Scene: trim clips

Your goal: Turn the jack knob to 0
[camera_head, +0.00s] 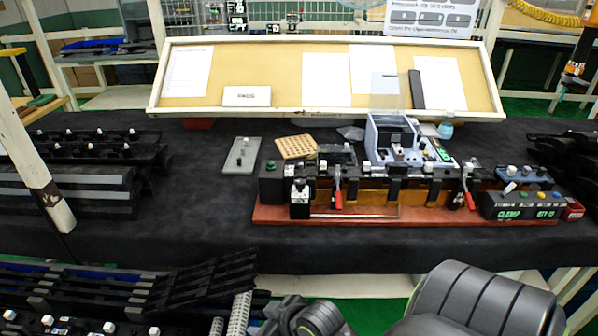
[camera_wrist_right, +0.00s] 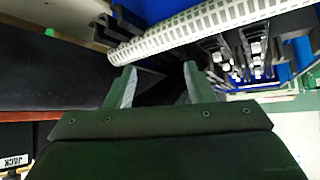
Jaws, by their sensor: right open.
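A dark box with a label reading JACK (camera_wrist_right: 15,161), upside down, shows at the lower left edge of the right wrist view. The knob itself and its setting cannot be made out there. In the head view a long fixture on a red base (camera_head: 300,217) stands on the dark table, with small knobs and red-handled clamps; I cannot tell which one is the jack knob. My right gripper (camera_wrist_right: 160,86) is open and empty, with its fingers apart, below the table's front edge and away from the fixture. My left gripper is not in view.
A control box (camera_head: 524,207) with green lit text sits at the fixture's right end. A white perforated strip (camera_wrist_right: 200,24) and racks of dark parts (camera_wrist_right: 240,55) are close beyond my right fingers.

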